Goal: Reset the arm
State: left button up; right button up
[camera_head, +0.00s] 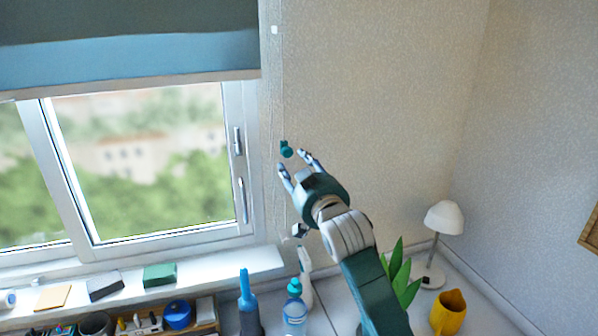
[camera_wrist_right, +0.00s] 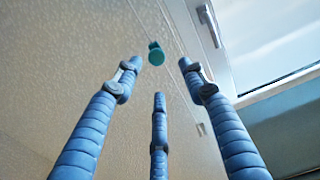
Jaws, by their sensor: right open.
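My right gripper (camera_head: 295,165) is raised in front of the wall beside the window in the head view. Its fingers are spread, with nothing between them. In the right wrist view the three blue fingers (camera_wrist_right: 160,95) stand apart. A small teal knob (camera_head: 286,149) on a thin cord hangs just beyond the fingertips. It also shows in the right wrist view (camera_wrist_right: 156,54), in the gap between the upper fingertips; I cannot tell whether any finger touches it. My left gripper is not in view.
A window (camera_head: 140,165) with a blue-grey blind (camera_head: 130,55) is at the left. The wall at upper right is clear.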

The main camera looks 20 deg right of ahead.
jog(key=shift+s, duration=0.9)
